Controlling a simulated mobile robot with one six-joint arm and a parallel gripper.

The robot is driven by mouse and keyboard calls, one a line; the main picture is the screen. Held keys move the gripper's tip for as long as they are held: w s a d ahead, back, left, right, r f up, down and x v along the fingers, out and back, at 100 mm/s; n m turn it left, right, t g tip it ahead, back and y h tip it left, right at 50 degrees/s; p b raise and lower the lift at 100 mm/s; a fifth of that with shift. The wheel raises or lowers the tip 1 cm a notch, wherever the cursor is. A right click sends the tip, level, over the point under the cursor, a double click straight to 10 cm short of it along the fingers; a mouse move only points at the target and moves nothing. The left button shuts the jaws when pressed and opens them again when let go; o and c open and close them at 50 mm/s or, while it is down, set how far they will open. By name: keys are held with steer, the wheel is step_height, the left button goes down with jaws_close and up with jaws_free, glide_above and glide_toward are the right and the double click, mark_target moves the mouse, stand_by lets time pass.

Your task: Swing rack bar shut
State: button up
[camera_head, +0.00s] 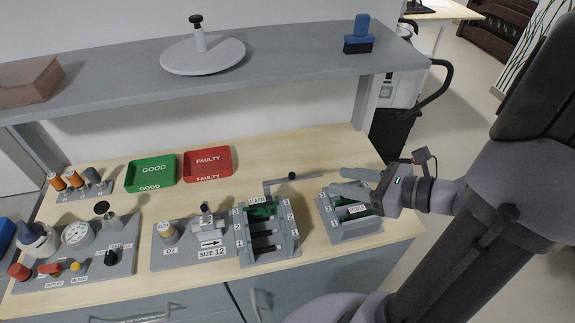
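The grey rack labelled ALARM (243,247) stands on the bench, with a green module in its top slot and dark slots below. A thin grey rack bar (308,177) with a black knob (292,176) sticks out to the right from a post at the rack's back, swung away from the rack's front. My gripper (337,180) is right of the bar's free end, its two fingers apart with nothing seen between them. It seems not to touch the bar, though depth is hard to judge.
A second grey rack (329,228) stands below my gripper, partly hidden. A size-12 fixture (177,259) is left of the ALARM rack. Green GOOD (150,173) and red FAULTY (207,164) trays lie behind. A grey shelf (290,73) overhangs the bench's back.

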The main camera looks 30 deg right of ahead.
mark_target(292, 174)
steer(key=b+x, duration=0.4)
steer(key=x, duration=0.9)
steer(key=shift+w+a+f, duration=0.1)
steer(key=shift+a, duration=0.05)
steer(key=shift+c, duration=0.5)
jaws_close()
